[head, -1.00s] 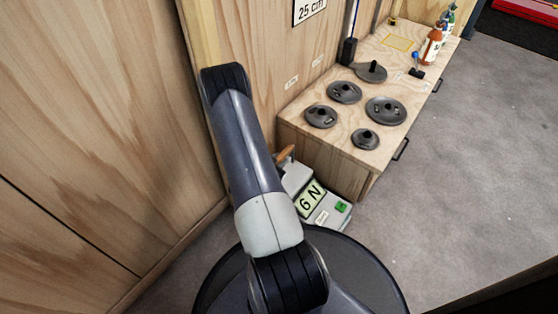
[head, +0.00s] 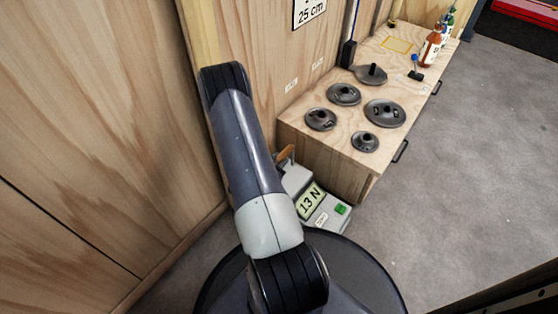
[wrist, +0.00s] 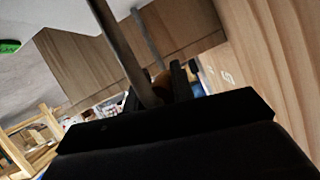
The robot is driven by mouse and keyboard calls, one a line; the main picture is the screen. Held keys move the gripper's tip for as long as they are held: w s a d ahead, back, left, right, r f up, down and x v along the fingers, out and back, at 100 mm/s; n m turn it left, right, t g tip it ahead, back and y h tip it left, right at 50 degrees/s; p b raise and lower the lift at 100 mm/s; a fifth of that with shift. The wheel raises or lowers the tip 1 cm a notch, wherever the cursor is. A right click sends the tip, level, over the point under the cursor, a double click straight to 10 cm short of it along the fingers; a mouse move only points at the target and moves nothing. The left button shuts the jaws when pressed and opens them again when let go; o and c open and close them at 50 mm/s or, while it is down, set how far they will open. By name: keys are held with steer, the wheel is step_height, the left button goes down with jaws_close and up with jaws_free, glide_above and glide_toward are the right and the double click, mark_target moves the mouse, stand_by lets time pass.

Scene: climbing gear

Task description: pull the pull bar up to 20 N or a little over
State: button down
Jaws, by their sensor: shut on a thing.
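The force gauge (head: 323,219) is a pale box on the floor by the bench's near end, and its display (head: 311,201) reads 13 N. A piece of the brown pull bar (head: 284,153) shows beside my arm above the gauge. In the wrist view my gripper (wrist: 162,82) is shut on the pull bar (wrist: 160,80), of which only a small brown part shows between dark parts. A grey rod (wrist: 122,48) passes close in front of it. My gripper is hidden behind my arm in the head view.
A green button (head: 341,210) is on the gauge. The wooden bench (head: 325,154) carries several dark weight discs, a blue-topped item and bottles. Wooden wall panels (head: 90,110) stand close on the left. Grey floor (head: 460,170) is open on the right.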

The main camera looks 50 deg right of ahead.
steer(key=shift+r, duration=0.3)
steer(key=shift+f, duration=0.1)
steer(key=shift+f+b, duration=0.95)
steer(key=shift+f, duration=0.5)
steer(key=c, duration=1.1)
jaws_free()
steer(key=p+v, duration=0.4)
steer(key=v, duration=0.6)
steer(key=shift+a+r, duration=0.2)
steer(key=shift+a, duration=0.2)
steer(key=shift+d+f, duration=0.1)
